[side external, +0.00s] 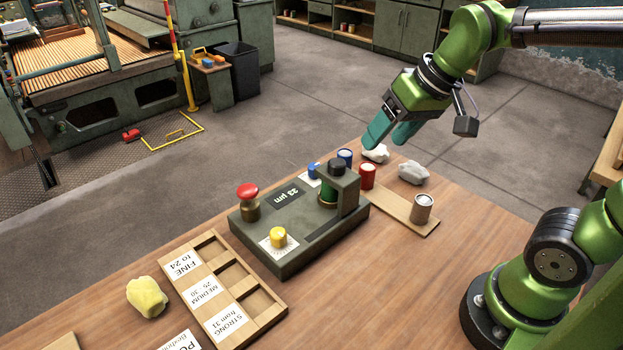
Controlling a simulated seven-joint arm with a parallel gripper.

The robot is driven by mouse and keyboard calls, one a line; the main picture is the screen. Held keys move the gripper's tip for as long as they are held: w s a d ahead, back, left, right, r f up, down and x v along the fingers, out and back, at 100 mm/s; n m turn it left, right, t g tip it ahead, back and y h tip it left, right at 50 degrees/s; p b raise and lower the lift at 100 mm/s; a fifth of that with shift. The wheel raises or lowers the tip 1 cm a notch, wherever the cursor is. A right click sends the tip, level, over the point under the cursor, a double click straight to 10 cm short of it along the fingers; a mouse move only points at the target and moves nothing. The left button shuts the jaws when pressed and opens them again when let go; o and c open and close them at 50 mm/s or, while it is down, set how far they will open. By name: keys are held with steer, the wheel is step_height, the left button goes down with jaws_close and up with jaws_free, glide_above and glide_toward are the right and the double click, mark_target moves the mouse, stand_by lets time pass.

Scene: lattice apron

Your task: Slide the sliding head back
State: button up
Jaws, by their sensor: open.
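The sliding head (348,190) is a dark grey-green upright block with a black top knob. It stands at the right end of the grey-green measuring device (300,252), beside a dark slot in the top. A green can-like thing (326,194) shows partly behind the head's left side; the head hides the rest. The display on the device (288,195) reads 23 µm. My gripper (387,143) has teal fingers, spread apart and empty. It hangs in the air beyond and to the right of the head, apart from it.
The device carries a red knob (247,192) and a yellow knob (278,237). Pale crumpled lumps (413,173) lie behind. A wooden sorting tray (262,305) and yellow cloth (147,296) lie front left.

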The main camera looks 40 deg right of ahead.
mark_target(337, 162)
steer(key=w+r+n+g+h, duration=0.2)
steer(key=w+r+n+g, duration=0.35)
steer(key=w+n, duration=0.55)
step_height(337, 162, down, 16)
steer(key=shift+w+f, duration=0.1)
steer(key=shift+f, duration=0.1)
